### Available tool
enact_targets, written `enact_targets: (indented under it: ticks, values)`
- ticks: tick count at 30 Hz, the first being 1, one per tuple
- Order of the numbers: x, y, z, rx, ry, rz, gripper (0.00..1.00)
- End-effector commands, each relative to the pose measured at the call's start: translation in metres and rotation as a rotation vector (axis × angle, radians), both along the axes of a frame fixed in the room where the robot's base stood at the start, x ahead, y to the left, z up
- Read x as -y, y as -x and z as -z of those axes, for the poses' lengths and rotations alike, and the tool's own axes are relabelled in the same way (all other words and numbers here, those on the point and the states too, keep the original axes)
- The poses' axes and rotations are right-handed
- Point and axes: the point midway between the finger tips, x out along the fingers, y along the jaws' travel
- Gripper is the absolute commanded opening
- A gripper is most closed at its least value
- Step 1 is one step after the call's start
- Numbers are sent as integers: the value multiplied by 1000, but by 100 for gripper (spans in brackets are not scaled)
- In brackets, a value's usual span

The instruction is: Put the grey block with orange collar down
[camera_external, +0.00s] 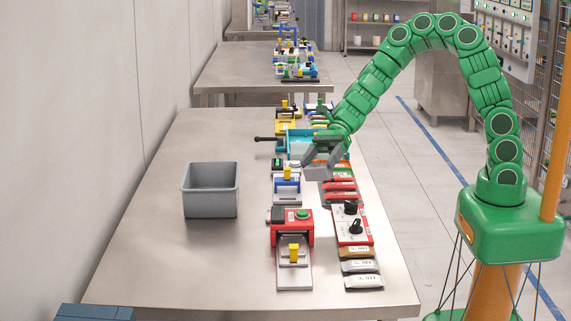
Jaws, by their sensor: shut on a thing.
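My green arm reaches in from the right. My gripper (324,148) points down over the row of devices on the near table. It is shut on a grey block (318,166), which shows just below the fingers. The block's orange collar cannot be made out clearly at this size. Whether the block is touching something beneath it cannot be told from this view. The arm and block hide part of the devices behind them.
A grey open bin (210,200) stands at the left on the metal table (150,255). A red device with a green button (292,228), a blue-framed device (287,182) and a turquoise device (290,141) line the middle. Packets (362,267) lie at the right. The table's left front is clear.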

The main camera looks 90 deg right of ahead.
Motion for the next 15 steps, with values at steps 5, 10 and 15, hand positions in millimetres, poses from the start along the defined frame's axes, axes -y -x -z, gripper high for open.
enact_targets:
  ticks: [5,10,15]
  values:
    - [4,-4,5,41,23,-70,40]
    - [6,-8,15,112,51,-203,40]
    - [2,-7,21,179,63,-339,40]
